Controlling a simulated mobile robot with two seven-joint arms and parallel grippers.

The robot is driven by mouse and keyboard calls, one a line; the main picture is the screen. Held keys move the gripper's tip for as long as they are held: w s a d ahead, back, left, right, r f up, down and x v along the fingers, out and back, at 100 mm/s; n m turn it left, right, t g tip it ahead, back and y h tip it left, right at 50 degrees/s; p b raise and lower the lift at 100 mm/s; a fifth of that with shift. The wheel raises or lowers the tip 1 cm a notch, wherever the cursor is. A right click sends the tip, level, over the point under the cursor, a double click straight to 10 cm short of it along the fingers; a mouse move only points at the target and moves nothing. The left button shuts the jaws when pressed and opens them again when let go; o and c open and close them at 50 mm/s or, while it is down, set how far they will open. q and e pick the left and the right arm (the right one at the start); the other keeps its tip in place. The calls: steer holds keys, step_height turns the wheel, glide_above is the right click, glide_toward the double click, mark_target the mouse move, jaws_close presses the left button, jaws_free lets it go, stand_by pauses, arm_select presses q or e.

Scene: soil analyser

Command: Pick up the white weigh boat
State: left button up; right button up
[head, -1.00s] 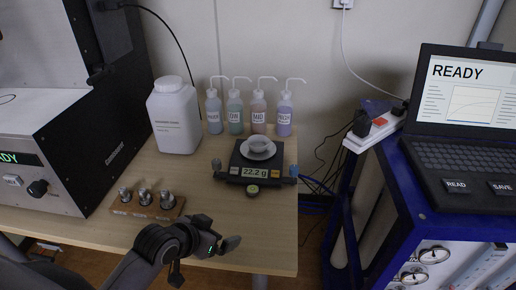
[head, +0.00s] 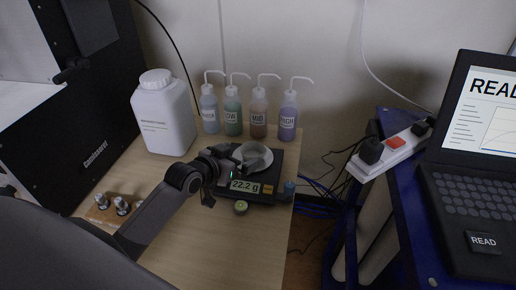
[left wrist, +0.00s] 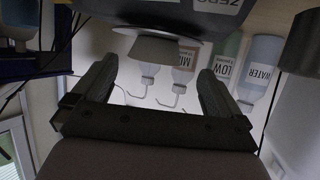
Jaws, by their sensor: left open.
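The white weigh boat (head: 262,155) sits on the black balance (head: 277,180), whose display reads 22.2 g. My left gripper (head: 239,161) is right beside the boat on its left side and hides part of it. In the left wrist view, which looks upside down, the boat (left wrist: 156,51) shows in line with the gap between the two fingers of the open gripper (left wrist: 157,72). My right gripper is out of view.
Several wash bottles (head: 232,117) stand behind the balance, and a large white jar (head: 164,115) stands at the left. Small metal weights (head: 121,205) sit in a wooden block at front left. A power strip (head: 393,147) and laptop (head: 480,170) are on the blue cart at right.

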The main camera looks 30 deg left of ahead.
mark_target(258, 148)
arm_select(q)
steer(key=x, duration=0.4)
steer(key=shift+w+d+r, duration=0.15)
steer(key=shift+w+d, duration=0.2)
steer(key=shift+w, duration=0.1)
steer(key=shift+x, duration=0.8)
steer(key=shift+c, duration=0.3)
steer(key=c, duration=0.9)
